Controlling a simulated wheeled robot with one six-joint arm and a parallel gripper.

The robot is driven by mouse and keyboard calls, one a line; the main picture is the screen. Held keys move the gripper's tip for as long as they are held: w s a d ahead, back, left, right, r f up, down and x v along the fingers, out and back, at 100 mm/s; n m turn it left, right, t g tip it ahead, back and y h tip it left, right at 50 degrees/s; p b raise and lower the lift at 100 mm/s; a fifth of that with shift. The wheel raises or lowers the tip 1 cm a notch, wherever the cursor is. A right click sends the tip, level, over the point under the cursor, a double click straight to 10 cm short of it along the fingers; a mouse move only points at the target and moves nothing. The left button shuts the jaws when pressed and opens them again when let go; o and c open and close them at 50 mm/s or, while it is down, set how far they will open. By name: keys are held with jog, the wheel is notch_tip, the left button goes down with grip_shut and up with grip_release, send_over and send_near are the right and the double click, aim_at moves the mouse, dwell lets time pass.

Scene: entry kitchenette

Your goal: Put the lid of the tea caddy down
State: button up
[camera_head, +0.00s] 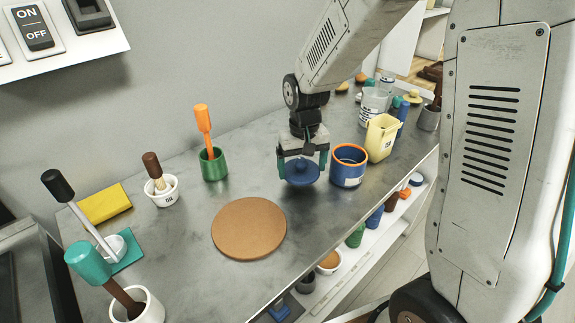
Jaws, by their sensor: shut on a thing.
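My gripper (302,168) points down above the grey counter, its teal fingers shut on a round blue lid (302,173). The lid is held roughly level; I cannot tell whether its underside touches the counter. The tea caddy appears to be the blue round container (348,168) with an orange rim, standing open just right of the gripper. It has a small label on its front. The lid is beside the caddy, not on it.
A round brown mat (248,228) lies in front left of my gripper, bare. A green cup (213,165) with an orange tool stands left. A yellow container (380,138) stands behind the caddy. The counter edge (330,242) drops to a lower shelf of small items.

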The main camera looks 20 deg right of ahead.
aim_at(297, 173)
jog(key=shift+w+a+f, duration=0.1)
jog(key=shift+w+a, duration=0.15)
jog(key=shift+w, duration=0.55)
jog(key=shift+a+f, duration=0.15)
jog(key=shift+f, duration=1.6)
jog(key=shift+f, duration=0.1)
jog(key=o, duration=1)
jog(key=shift+o, duration=0.2)
